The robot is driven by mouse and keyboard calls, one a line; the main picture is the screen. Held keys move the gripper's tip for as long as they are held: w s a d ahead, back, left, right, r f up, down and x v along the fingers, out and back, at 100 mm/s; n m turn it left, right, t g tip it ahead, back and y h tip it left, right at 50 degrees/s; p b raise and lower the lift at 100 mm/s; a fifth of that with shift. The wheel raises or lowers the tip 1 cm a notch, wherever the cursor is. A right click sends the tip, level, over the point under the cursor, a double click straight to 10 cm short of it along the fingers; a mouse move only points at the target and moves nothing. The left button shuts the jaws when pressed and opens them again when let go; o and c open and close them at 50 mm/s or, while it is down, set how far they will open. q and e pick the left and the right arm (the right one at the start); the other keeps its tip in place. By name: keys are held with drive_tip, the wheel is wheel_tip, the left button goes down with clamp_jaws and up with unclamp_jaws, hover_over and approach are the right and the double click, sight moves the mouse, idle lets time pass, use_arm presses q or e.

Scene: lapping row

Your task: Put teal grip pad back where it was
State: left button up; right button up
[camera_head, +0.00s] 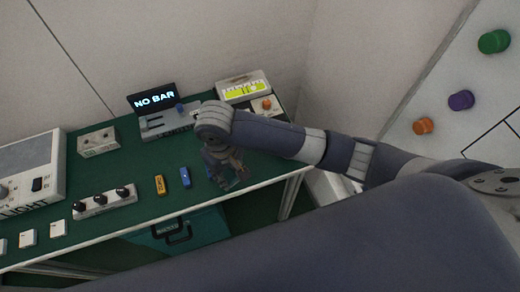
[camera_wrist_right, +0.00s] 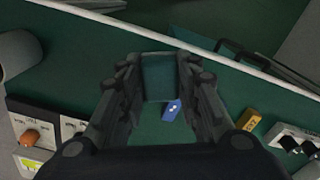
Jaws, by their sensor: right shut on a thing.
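The teal grip pad (camera_wrist_right: 158,78) shows in the right wrist view between the fingertips of my right gripper (camera_wrist_right: 155,82). The gripper is shut on it. In the head view, my right gripper (camera_head: 228,172) is over the front edge area of the green table (camera_head: 130,172), with a bit of the teal pad (camera_head: 232,184) showing below the fingers. From these views I cannot tell whether the pad touches the table. My left gripper is not in view.
A blue block (camera_head: 185,177) and a yellow block (camera_head: 159,185) lie left of the gripper. A black-knobbed strip (camera_head: 104,203) is farther left. Behind stand a "NO BAR" display (camera_head: 152,98) and a yellow-green screened device (camera_head: 243,88). A teal case (camera_head: 205,232) is below the tabletop.

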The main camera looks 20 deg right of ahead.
drive_tip(key=p, duration=0.1)
hover_over(259, 159)
drive_tip(key=s+a, duration=0.1)
drive_tip(key=a, duration=0.1)
drive_tip(key=shift+d+f, duration=0.15)
drive_tip(key=shift+f, duration=0.2)
drive_tip(key=shift+w+d+p, duration=0.3)
drive_tip(key=shift+d, duration=0.2)
drive_tip(key=shift+w+d+f, duration=0.1)
drive_tip(key=shift+w+d, duration=0.2)
drive_tip(key=shift+d, duration=0.25)
wheel_tip(259, 159, down, 3)
drive_tip(key=shift+s+a+r+p, duration=0.1)
drive_tip(key=shift+s+a+p, duration=0.05)
drive_tip(key=shift+p, duration=0.2)
drive_tip(key=shift+f, duration=0.45)
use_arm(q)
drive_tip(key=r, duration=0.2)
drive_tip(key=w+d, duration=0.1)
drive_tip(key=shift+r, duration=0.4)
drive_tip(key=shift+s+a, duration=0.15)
use_arm(e)
drive_tip(key=o, duration=0.9)
drive_tip(key=shift+f, duration=0.1)
drive_tip(key=shift+o, duration=0.2)
